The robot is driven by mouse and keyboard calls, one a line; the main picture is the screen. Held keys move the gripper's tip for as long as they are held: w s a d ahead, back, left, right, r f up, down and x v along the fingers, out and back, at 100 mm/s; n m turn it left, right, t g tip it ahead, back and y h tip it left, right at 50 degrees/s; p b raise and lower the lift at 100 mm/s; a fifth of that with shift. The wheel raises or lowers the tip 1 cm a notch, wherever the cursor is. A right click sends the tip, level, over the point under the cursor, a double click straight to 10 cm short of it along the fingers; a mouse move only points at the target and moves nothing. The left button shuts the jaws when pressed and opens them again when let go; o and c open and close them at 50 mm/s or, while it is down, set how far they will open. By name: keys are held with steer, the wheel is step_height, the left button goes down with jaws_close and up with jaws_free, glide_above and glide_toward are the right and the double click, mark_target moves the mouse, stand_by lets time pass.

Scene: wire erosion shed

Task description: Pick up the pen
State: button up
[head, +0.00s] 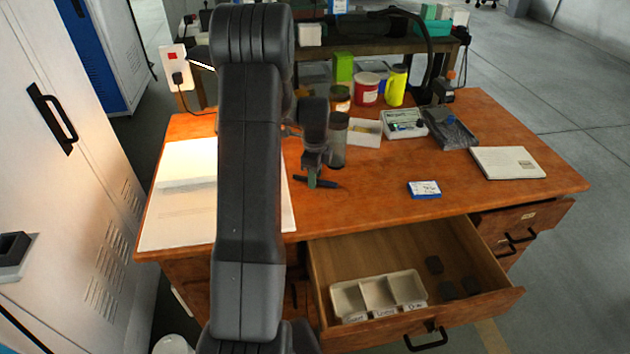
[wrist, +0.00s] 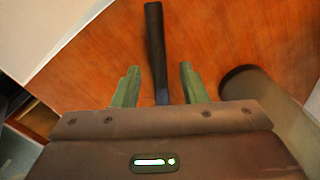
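The pen (wrist: 154,45) is a dark, slim rod lying on the orange-brown wooden desk. In the wrist view it runs up from between the two green fingers of my gripper (wrist: 157,85), which stand apart on either side of it with gaps. Its near end is hidden by the gripper body. In the head view the pen (head: 328,185) shows as a short dark piece beside my gripper (head: 312,182), just right of the white sheet. Whether the fingertips touch the desk is unclear.
A dark grey see-through cylinder (head: 338,150) stands close behind my gripper. A blue-white box (head: 424,189) lies to the right. White paper (head: 190,222) lies left. An open drawer (head: 480,312) juts out in front, holding a divided tray (head: 345,299). Jars and a yellow bottle (head: 396,85) stand behind.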

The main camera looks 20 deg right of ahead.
jaws_close()
stand_by(0.3)
